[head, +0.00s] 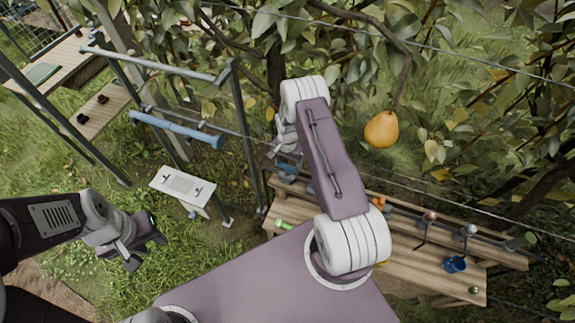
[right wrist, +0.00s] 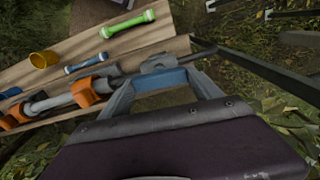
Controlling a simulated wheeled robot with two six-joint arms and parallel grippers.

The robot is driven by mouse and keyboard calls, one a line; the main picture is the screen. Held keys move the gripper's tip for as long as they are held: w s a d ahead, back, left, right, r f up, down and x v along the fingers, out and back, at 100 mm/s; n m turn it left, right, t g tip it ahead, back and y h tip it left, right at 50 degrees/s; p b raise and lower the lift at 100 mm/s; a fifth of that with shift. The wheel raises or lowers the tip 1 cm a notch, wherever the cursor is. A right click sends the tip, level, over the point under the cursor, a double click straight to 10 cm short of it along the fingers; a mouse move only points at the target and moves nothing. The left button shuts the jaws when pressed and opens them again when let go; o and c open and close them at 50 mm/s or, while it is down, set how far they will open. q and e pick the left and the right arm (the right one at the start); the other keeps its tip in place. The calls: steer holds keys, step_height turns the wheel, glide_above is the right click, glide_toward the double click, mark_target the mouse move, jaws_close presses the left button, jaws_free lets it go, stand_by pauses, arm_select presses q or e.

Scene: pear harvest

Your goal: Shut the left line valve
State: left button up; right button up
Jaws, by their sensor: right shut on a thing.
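A grey pipe with orange fittings (right wrist: 88,90) runs along the back of the wooden bench and ends near my right gripper (right wrist: 160,72). A blue valve part (head: 287,172) shows at the bench's left end in the head view. My right gripper (head: 280,153) is over that end, shut on what looks like the left line valve's lever. A dark rod (right wrist: 203,52) sticks out beside the fingertips; the grip itself is partly hidden. My left gripper (head: 146,247) is open and empty above the grass, well left of the bench.
The wooden bench (head: 410,262) carries a green white-ended piece (head: 284,225), a blue cup (head: 455,264) and levers at right. A yellow cup (right wrist: 43,59) and a blue piece (right wrist: 90,62) lie near the pipe. A pear (head: 381,130) hangs above. A metal frame (head: 240,120) stands left.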

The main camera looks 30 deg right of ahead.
steer(key=m+b, duration=0.2)
steer(key=m, duration=0.2)
steer(key=shift+w, duration=0.1)
steer(key=m+b, duration=0.1)
steer(key=m, duration=0.3)
steer(key=shift+m, duration=0.4)
steer(key=m+b, duration=0.1)
steer(key=m, duration=0.3)
steer(key=shift+r+b, duration=0.1)
steer(key=shift+b, duration=0.2)
steer(key=shift+w+r+m+b, duration=0.1)
steer(key=shift+m+b, duration=0.25)
steer(key=shift+m, duration=1.75)
steer(key=o, duration=1.3)
steer(key=shift+c, duration=0.2)
steer(key=shift+o, duration=0.6)
